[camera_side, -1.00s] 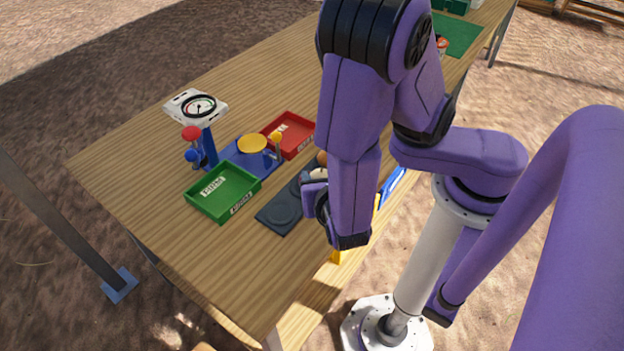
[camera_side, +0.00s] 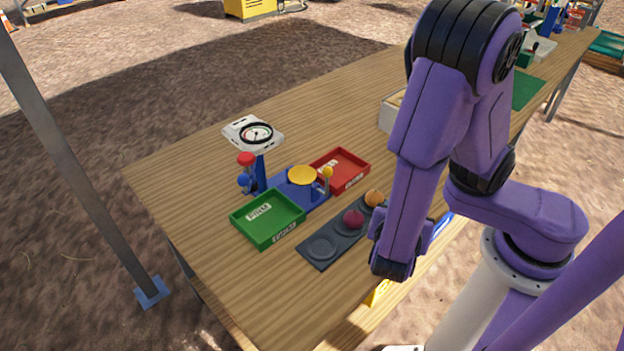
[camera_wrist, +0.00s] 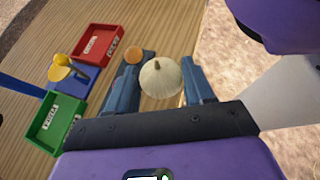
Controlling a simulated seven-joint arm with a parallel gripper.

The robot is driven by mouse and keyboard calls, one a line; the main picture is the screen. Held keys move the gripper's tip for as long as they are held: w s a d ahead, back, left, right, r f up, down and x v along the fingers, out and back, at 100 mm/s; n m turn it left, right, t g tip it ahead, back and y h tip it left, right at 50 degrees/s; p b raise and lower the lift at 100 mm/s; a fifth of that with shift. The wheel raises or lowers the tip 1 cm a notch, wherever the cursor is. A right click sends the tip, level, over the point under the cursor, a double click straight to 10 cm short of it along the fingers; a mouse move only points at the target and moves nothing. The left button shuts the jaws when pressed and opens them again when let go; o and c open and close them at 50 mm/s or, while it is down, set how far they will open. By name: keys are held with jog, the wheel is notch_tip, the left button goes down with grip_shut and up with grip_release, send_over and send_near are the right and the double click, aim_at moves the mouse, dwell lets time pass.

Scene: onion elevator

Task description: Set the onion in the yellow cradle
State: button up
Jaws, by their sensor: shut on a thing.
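My gripper (camera_wrist: 159,68) is shut on a pale, whitish onion (camera_wrist: 161,80), held between its two blue-grey fingers in the wrist view. In the side view my arm hides the fingers and this onion. The yellow cradle (camera_side: 302,175) looks like a shallow round dish on a blue base, and it is empty. It also shows at the upper left of the wrist view (camera_wrist: 58,74), well to the left of my gripper. A dark tray (camera_side: 322,248) holds a red onion (camera_side: 353,219) and an orange-brown onion (camera_side: 375,198); its near round recess is empty.
A green bin (camera_side: 268,219) and a red bin (camera_side: 340,170) flank the blue base. A dial gauge (camera_side: 256,134) stands on a blue post behind it, beside red and blue knobs (camera_side: 246,160). The left part of the wooden table is clear.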

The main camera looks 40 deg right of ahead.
jog(key=m+g, duration=0.1)
jog(key=s+d+m+g, duration=0.1)
jog(key=m+g, duration=0.1)
jog(key=m+g+h, duration=0.1)
jog(key=shift+s+d+r+m+g, duration=0.1)
jog(key=shift+s+d+m+g, duration=0.2)
jog(key=shift+s+g, duration=0.1)
jog(key=s+a+m+g+y, duration=0.45)
jog(key=m+g+y, duration=0.35)
jog(key=m+g, duration=0.5)
jog(key=w+a+r+m+t+y, duration=0.1)
jog(key=w+a+m+t+y, duration=0.3)
jog(key=m+y, duration=0.45)
jog(key=w+a+r+m+t+y, duration=0.1)
jog(key=w+m+t+y, duration=0.2)
jog(key=w+m+y, duration=0.5)
jog(key=w+d+r+m+t+h, duration=0.3)
jog(key=w+d+m+t, duration=0.6)
jog(key=d+m+t, duration=0.45)
jog(key=m, duration=0.1)
send_over(308, 176)
jog(key=shift+t, duration=0.25)
notch_tip(308, 176, down, 10)
jog(key=shift+r, duration=0.1)
jog(key=shift+w+f, duration=0.1)
jog(key=shift+f, duration=1.45)
